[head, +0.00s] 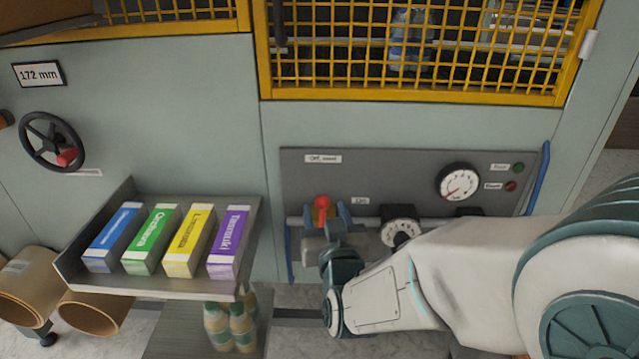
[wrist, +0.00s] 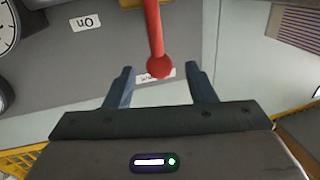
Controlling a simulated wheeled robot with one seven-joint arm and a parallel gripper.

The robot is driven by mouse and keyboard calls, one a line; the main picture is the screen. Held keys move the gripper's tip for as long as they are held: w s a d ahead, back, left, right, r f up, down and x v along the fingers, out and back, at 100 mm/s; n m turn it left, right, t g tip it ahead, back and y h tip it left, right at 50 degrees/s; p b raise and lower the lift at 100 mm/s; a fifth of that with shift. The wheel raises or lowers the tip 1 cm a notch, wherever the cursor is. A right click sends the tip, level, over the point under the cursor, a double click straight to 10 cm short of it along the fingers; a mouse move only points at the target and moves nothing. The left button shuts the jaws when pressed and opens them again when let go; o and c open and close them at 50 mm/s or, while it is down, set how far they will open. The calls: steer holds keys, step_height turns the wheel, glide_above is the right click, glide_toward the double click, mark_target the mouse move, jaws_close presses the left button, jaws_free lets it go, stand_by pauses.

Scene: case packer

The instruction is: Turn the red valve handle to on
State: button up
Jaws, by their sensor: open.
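The red valve handle (head: 322,203) is on the grey panel, below the yellow mesh guard. In the wrist view the red handle (wrist: 156,45) is a rod with a round knob at its end, and the knob lies between my two fingers. My gripper (head: 335,215) is at the handle in the head view. It is open in the wrist view (wrist: 160,85), with a gap on each side of the knob. A label reading "On" (wrist: 86,23) is on the panel beside the handle. The handle's base is partly hidden by my gripper in the head view.
The grey panel (head: 400,165) also carries a dial gauge (head: 457,182), a second dial (head: 401,228) and green and red buttons. A tray (head: 150,285) with several coloured boxes stands to the left. A black handwheel (head: 52,141) is farther left. Bottles (head: 230,325) stand below the tray.

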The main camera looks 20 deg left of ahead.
steer(key=x, duration=0.5)
steer(key=shift+w+a, duration=0.15)
steer(key=shift+w, duration=0.2)
steer(key=shift+c, duration=0.3)
steer(key=c, duration=1)
steer(key=shift+a, duration=0.1)
jaws_close()
steer(key=shift+f+b, duration=0.1)
steer(key=shift+b, duration=0.25)
